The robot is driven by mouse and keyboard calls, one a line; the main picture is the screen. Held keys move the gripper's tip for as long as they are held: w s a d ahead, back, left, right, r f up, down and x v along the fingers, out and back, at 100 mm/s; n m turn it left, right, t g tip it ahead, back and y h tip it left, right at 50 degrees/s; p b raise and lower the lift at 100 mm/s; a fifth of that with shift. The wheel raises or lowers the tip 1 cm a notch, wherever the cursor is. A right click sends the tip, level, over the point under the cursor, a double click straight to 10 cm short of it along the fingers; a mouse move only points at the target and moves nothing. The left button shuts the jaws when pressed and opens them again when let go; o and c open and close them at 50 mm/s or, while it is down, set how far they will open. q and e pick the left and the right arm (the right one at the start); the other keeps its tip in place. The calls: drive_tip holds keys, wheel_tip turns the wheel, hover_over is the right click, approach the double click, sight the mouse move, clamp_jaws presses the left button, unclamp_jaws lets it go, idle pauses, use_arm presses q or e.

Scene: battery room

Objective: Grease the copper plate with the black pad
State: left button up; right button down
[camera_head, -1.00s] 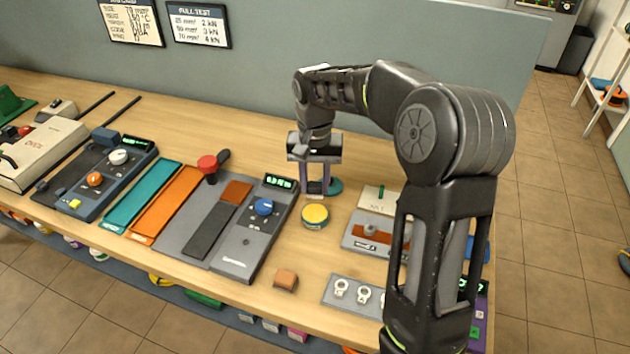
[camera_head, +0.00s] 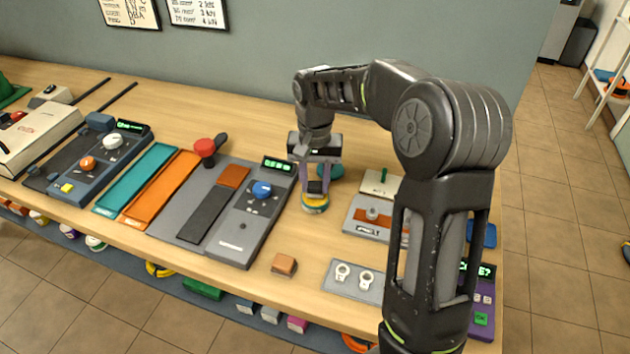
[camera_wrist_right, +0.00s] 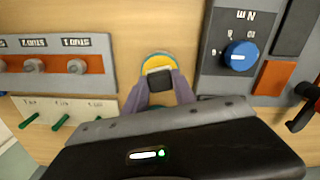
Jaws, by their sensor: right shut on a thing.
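My right gripper (camera_head: 316,192) points down over a round yellow tin (camera_head: 315,206) on the bench. In the right wrist view it (camera_wrist_right: 160,88) is shut on a small black pad (camera_wrist_right: 160,80). The pad is at the tin, which shows behind it with a yellow face (camera_wrist_right: 155,61); I cannot tell whether they touch. A copper-coloured square plate (camera_head: 235,177) lies on a grey device left of the tin. It also shows beside the blue knob in the wrist view (camera_wrist_right: 272,78). My left gripper is out of view.
A teal round thing (camera_head: 331,170) stands just behind the gripper. The blue knob (camera_head: 262,190) and a red-topped handle (camera_head: 205,147) rise from the grey device. A block with a copper bar (camera_head: 375,222) is right of the tin. A small brown block (camera_head: 284,264) lies in front.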

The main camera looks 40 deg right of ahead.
sight(315, 185)
drive_tip(key=shift+f+b, duration=0.35)
drive_tip(key=shift+f, duration=0.15)
idle(0.8)
drive_tip(key=shift+f, duration=0.1)
idle(1.1)
drive_tip(key=shift+r+p, duration=2.9)
drive_tip(key=shift+r, duration=0.7)
